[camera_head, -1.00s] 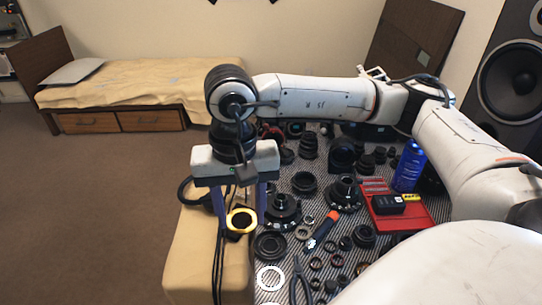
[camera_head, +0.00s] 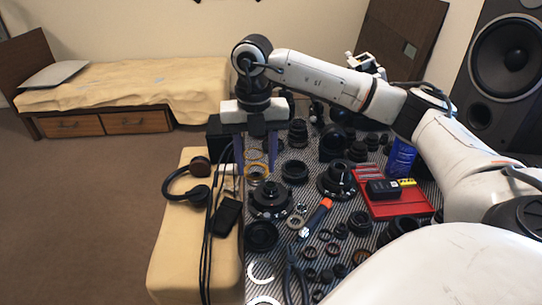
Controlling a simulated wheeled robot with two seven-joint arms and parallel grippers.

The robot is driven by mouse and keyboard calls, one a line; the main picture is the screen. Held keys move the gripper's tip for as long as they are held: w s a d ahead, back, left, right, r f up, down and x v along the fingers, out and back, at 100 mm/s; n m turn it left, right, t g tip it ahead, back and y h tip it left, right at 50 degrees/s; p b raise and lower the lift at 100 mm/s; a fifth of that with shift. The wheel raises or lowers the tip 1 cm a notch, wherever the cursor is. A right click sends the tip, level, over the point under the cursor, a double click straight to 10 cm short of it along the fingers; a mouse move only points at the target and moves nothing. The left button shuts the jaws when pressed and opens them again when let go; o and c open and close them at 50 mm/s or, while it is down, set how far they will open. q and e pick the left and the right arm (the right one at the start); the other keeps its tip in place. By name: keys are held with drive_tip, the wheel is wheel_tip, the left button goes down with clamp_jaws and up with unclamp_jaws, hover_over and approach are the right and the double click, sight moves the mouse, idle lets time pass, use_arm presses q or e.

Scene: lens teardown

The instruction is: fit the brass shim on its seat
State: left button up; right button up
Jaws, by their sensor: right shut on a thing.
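My right gripper (camera_head: 256,174) points down over the left edge of the striped mat. Its two blue fingers are shut on the brass shim (camera_head: 257,168), a thin gold ring that shows between the fingertips. A round black lens part with a silver middle (camera_head: 270,198) stands just below and to the right of the shim in the picture. A similar part (camera_head: 336,180) stands farther right. I cannot tell which part has the shim's seat, nor whether the shim touches anything. My left gripper is out of view.
The striped mat (camera_head: 345,215) is crowded with black lens rings and barrels. An orange-handled tool (camera_head: 318,214), pliers (camera_head: 293,278) and white rings (camera_head: 261,273) lie in front. Headphones (camera_head: 184,188) lie left.

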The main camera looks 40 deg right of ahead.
sight(271, 184)
drive_tip(key=d+m, duration=0.1)
drive_tip(key=m, duration=0.2)
drive_tip(key=d+f+m+b, duration=0.1)
drive_tip(key=m, duration=0.1)
drive_tip(key=d+f+m, duration=0.1)
drive_tip(key=m, duration=0.2)
drive_tip(key=shift+w+d+m, duration=0.25)
drive_tip(key=shift+d+m, duration=0.05)
drive_tip(key=shift+d, duration=0.1)
drive_tip(key=m, duration=0.1)
drive_tip(key=d+m, duration=0.1)
drive_tip(key=m+b, duration=0.1)
drive_tip(key=shift+d+f+m, duration=0.2)
drive_tip(key=shift+d+m, duration=0.1)
drive_tip(key=shift+m, duration=0.1)
drive_tip(key=shift+f+b, duration=1.9)
drive_tip(key=shift+f, duration=0.8)
drive_tip(key=shift+f+b, duration=0.5)
drive_tip(key=shift+f, duration=0.4)
drive_tip(key=shift+f, duration=0.25)
